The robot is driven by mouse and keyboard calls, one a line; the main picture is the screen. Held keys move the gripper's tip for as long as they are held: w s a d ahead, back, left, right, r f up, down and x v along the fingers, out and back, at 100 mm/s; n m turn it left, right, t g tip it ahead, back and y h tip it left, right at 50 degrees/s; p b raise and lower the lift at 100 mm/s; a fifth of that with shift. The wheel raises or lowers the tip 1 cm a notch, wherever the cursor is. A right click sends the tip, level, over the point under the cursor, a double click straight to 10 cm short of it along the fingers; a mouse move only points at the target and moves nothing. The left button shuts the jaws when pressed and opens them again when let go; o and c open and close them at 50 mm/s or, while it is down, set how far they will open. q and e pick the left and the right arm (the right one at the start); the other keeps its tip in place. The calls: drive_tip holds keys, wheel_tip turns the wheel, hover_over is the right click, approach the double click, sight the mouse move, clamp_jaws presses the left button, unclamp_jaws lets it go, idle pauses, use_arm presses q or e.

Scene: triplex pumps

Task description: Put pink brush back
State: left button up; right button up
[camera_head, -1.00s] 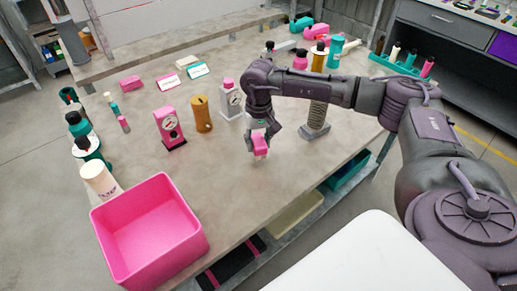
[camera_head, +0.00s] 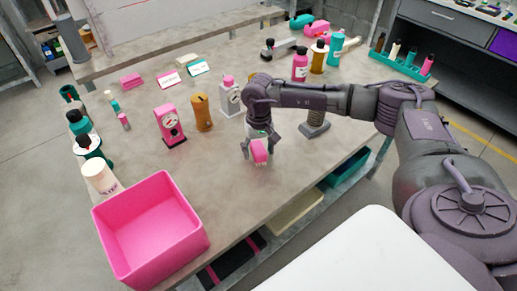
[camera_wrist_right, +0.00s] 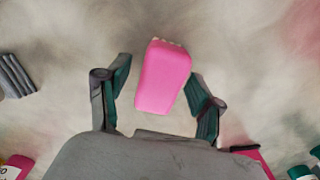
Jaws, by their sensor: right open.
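The pink brush (camera_head: 260,150) is a small pink block with pale bristles, near the front edge of the workbench. In the right wrist view the brush (camera_wrist_right: 162,77) lies slightly tilted just beyond and between the spread fingers. My right gripper (camera_head: 261,139) points down over it, with its fingers on either side. The wrist view shows the gripper (camera_wrist_right: 158,100) open, with a gap beside the brush on both sides. I cannot tell whether the brush rests flat on the tabletop. My left gripper is out of view.
A pink bin (camera_head: 150,232) stands at the bench's front left. A pink pump (camera_head: 169,124), a brown canister (camera_head: 201,113) and a grey gauge unit (camera_head: 229,97) stand left of the gripper. A grey spring-like post (camera_head: 314,122) is to its right. The bench (camera_head: 222,178) is bare toward the bin.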

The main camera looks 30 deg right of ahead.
sight(259, 148)
drive_tip(key=shift+r, duration=0.1)
drive_tip(key=shift+r, duration=0.25)
wheel_tip(259, 148, up, 12)
drive_tip(key=b, duration=0.1)
drive_tip(key=shift+f+b, duration=0.15)
drive_tip(key=shift+b, duration=0.2)
drive_tip(key=shift+s+f, duration=0.1)
drive_tip(key=shift+s, duration=0.05)
